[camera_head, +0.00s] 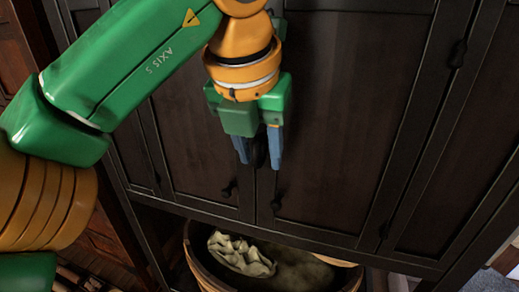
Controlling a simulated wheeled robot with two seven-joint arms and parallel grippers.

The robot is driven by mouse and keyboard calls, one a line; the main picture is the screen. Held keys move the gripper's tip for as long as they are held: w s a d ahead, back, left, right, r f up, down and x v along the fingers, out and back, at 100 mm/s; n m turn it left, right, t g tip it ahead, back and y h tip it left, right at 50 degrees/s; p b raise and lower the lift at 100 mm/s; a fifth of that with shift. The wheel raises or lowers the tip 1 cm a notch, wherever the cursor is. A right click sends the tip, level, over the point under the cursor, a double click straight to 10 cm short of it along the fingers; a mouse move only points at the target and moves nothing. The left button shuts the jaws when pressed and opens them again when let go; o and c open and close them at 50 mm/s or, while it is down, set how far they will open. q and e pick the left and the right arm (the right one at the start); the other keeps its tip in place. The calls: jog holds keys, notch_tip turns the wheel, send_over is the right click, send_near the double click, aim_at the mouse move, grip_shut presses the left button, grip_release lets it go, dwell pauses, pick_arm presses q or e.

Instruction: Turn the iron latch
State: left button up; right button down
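My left gripper (258,152) hangs in front of the dark wooden cabinet doors (340,110), fingers pointing down. Its two blue-grey fingers stand apart, one on each side of a dark rounded piece (259,153), which looks like the iron latch at the seam between the two doors. The dark piece appears to fill the gap, but I cannot tell whether the fingers press on it. The gripper hides the upper part of this piece. My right gripper is out of view.
Small dark handles (277,204) and (229,188) sit low on the two doors. Below the cabinet is a round wooden tub (197,262) with a pale crumpled sack (240,252) in it. Another dark fitting (457,54) is at the upper right.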

aim_at(258, 139)
pick_arm(q)
jog(key=shift+r, duration=0.1)
jog(key=v, duration=0.4)
jog(key=shift+s+r, duration=0.2)
jog(key=shift+r, duration=0.15)
jog(key=s+a+b, duration=0.3)
jog(key=s+b, duration=0.1)
jog(key=s, duration=0.7)
jog(key=shift+s+a, duration=0.2)
jog(key=shift+s, duration=0.15)
jog(key=shift+w, duration=0.1)
